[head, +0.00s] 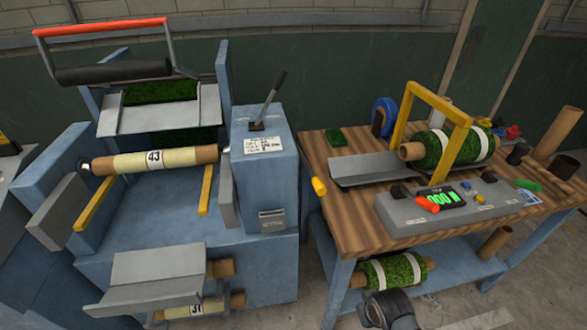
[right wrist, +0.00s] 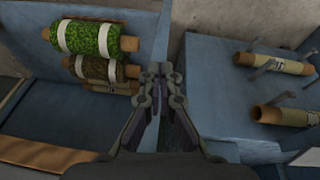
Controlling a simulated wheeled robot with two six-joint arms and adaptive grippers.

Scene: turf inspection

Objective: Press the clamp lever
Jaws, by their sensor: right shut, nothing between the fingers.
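A grey lever with a dark grip (head: 271,95) rises from the top of the blue machine's housing (head: 265,180), tilted to the right. It is the only lever I can make out; the label below it is too small to read. My right gripper (right wrist: 162,75) shows in the right wrist view, shut and empty, apart from everything around it. In the head view only a dark part of my right arm shows at the bottom edge, well below and right of the lever. The lever is not visible in the right wrist view. My left gripper is in neither view.
A roll marked 43 (head: 155,160) lies across the blue machine (head: 110,235). A wooden bench (head: 345,215) at right holds a turf roll (head: 445,150) under a yellow frame (head: 402,105) and a control box (head: 455,208). Turf rolls (right wrist: 92,38) lie on a lower shelf.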

